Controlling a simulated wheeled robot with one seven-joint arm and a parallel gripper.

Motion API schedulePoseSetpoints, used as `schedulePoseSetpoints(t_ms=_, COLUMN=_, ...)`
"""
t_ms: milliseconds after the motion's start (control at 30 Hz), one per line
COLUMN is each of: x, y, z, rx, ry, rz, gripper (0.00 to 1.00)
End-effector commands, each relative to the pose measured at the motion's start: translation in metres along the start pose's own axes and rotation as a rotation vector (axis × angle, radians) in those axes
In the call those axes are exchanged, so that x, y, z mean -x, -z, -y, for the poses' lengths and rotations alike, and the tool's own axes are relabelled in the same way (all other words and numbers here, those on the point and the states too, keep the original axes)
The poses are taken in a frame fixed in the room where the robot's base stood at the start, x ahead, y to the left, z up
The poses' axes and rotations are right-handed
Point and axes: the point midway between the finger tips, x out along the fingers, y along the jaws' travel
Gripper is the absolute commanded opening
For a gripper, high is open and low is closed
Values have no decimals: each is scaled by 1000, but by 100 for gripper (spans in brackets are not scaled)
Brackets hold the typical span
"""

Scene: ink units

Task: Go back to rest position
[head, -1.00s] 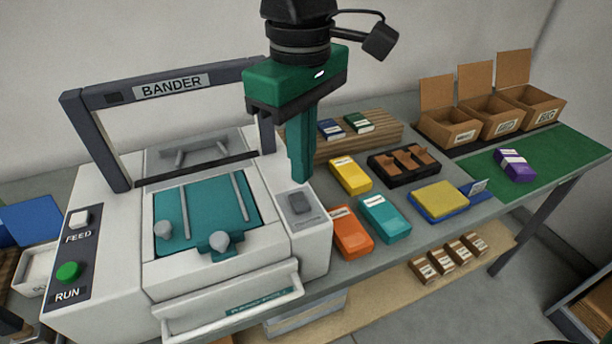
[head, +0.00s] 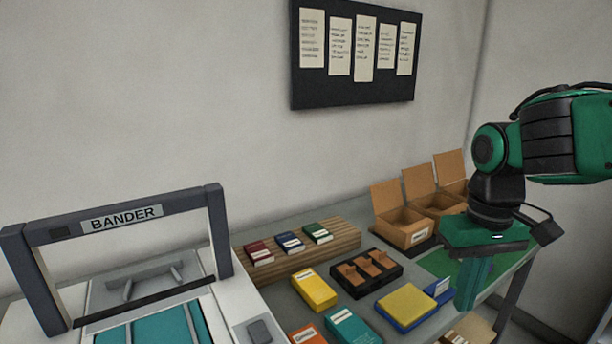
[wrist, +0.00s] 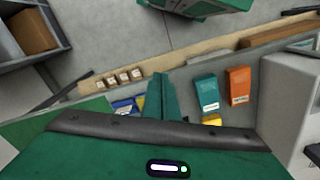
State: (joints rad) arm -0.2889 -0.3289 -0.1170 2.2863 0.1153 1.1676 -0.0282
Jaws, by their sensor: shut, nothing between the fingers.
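My green gripper (head: 470,290) hangs fingers-down over the right part of the table in the head view, in front of the open cardboard boxes. Its fingers are together and hold nothing. In the wrist view the closed fingers (wrist: 162,100) point out over the table's front part and the shelf below. The gripper appears above the surface, apart from the objects.
The bander machine (head: 130,270) fills the lower left. The table holds ink packs on a wooden block (head: 345,240), yellow (head: 315,290) and teal (head: 352,325) packs, a black tray (head: 340,277), a yellow-blue pad (head: 405,305) and cardboard boxes (head: 402,228). A notice board (head: 352,90) hangs behind.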

Motion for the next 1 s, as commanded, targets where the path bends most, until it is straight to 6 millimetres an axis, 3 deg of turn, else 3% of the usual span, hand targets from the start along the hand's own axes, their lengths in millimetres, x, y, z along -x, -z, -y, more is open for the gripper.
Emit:
schedulePoseSetpoints(t_ms=33, x=-6, y=-11, z=-20, rx=-71, ry=1, rz=0, gripper=0)
schedulePoseSetpoints(t_ms=200, x=-28, y=-53, z=-72, rx=-292, ry=5, rz=3, gripper=0)
schedulePoseSetpoints(t_ms=400, x=-52, y=-105, z=-110, rx=-518, ry=10, rz=7, gripper=0)
schedulePoseSetpoints(t_ms=600, x=-65, y=-134, z=-124, rx=-632, ry=14, rz=8, gripper=0)
schedulePoseSetpoints(t_ms=1000, x=-65, y=-134, z=-124, rx=-632, ry=14, rz=8, gripper=0)
